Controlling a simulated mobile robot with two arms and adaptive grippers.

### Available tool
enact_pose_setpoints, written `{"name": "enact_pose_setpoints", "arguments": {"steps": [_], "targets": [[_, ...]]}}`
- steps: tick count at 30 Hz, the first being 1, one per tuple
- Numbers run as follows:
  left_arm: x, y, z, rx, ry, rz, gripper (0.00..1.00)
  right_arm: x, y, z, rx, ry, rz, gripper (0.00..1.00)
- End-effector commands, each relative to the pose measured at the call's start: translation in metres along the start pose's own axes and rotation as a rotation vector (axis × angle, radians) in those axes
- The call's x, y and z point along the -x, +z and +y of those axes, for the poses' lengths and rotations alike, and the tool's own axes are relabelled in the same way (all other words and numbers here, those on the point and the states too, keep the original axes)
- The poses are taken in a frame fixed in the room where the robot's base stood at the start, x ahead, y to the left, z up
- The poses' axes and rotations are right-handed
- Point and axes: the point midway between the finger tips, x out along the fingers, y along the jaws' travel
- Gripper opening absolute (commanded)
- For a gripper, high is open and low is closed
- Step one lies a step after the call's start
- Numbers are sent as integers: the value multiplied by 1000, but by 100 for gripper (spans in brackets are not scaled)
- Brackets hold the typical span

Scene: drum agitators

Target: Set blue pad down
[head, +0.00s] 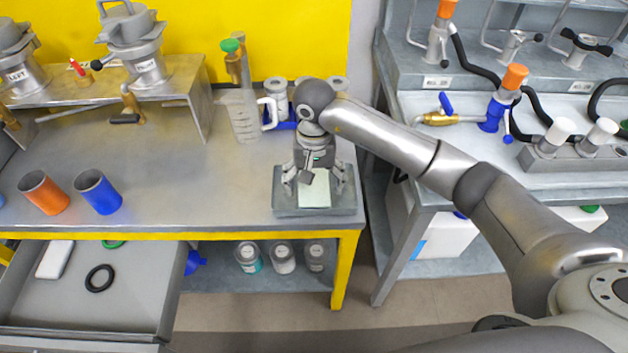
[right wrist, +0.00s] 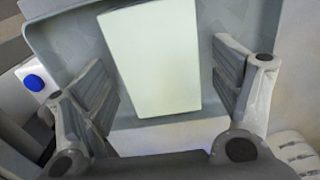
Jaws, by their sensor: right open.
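A pale, whitish-green rectangular pad (head: 317,192) lies in a grey tray (head: 290,212) at the right front corner of the workbench; it does not look blue. In the right wrist view, the pad (right wrist: 152,60) lies between the two fingers, with a gap visible on each side. My right gripper (head: 314,183) points down over the tray, open. Its fingers also show apart in the right wrist view (right wrist: 158,75), above the tray (right wrist: 60,35). Whether the pad lies flat on the tray floor is hard to tell. My left gripper is not in view.
Orange (head: 44,193) and blue (head: 98,192) cups stand at the left. An open drawer (head: 130,300) holds a black ring. The bench middle is clear.

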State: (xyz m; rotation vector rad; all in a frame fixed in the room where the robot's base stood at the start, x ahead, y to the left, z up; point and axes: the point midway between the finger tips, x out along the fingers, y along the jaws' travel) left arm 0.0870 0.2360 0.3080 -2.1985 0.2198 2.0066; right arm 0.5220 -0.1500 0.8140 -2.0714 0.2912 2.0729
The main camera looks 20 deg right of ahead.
Motion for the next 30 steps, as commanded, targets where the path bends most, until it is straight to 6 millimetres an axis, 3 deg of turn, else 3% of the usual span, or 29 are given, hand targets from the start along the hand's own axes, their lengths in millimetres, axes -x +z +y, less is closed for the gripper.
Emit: {"name": "enact_pose_setpoints", "arguments": {"steps": [5, 15, 21, 30], "targets": [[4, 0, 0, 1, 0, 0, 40, 9, -1, 0, 0, -1, 3, 83], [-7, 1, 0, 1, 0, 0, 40, 80, -1, 0, 0, -1, 6, 83], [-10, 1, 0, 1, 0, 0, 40, 112, -1, 0, -1, 0, 3, 83], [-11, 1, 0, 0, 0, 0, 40, 124, 0, 0, 0, 0, -1, 83]]}}
